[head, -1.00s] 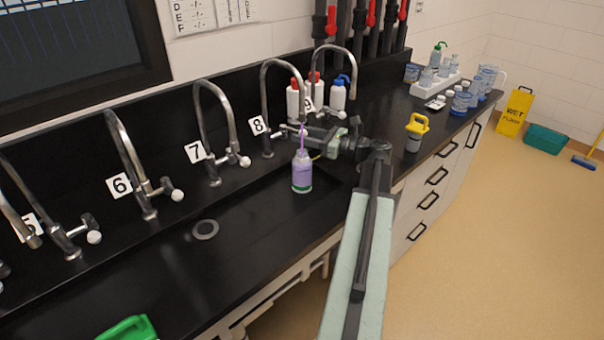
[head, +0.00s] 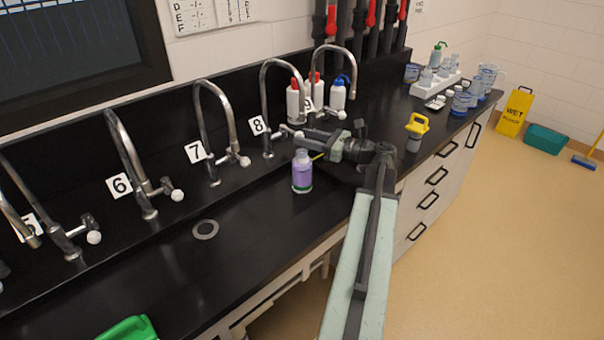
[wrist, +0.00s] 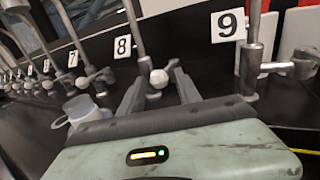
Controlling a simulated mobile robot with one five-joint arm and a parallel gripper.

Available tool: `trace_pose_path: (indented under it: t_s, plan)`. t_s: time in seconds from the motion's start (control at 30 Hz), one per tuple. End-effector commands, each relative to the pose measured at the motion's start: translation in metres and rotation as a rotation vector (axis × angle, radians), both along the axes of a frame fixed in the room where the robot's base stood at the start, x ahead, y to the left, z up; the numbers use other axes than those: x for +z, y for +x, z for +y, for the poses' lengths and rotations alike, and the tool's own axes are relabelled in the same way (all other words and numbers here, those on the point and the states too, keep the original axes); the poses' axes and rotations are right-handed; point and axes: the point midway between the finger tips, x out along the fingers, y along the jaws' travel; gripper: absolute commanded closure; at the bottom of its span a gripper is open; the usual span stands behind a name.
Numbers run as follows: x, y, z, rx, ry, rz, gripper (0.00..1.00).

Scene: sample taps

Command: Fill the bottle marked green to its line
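The bottle with a green band (head: 302,176) stands upright on the black bench under the spout of tap 8 (head: 283,75). Purple liquid fills most of its body; I cannot make out a fill line. No stream falls into it. My gripper (head: 305,137) is at tap 8's handle. In the wrist view my gripper's fingers (wrist: 158,88) are apart, on either side of the handle's round white knob (wrist: 158,77), with gaps visible.
Tap 7 (head: 215,110) and tap 6 (head: 125,150) stand to the left, tap 9 (head: 352,62) to the right. Red-capped and blue-capped wash bottles (head: 338,95) stand behind. A yellow-topped container (head: 416,130) stands right of my arm. The bench around the drain ring (head: 205,229) is clear.

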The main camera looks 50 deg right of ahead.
Motion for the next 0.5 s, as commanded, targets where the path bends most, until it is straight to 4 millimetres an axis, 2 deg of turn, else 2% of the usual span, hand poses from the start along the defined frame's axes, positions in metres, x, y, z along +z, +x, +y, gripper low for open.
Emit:
trace_pose_path:
  t_s: [0.3,0.5]
  plan:
    - [0.0,-0.042,-0.014,-0.001,0.0,0.0,0.6]
    - [0.0,-0.051,-0.017,0.0,0.0,0.0,0.6]
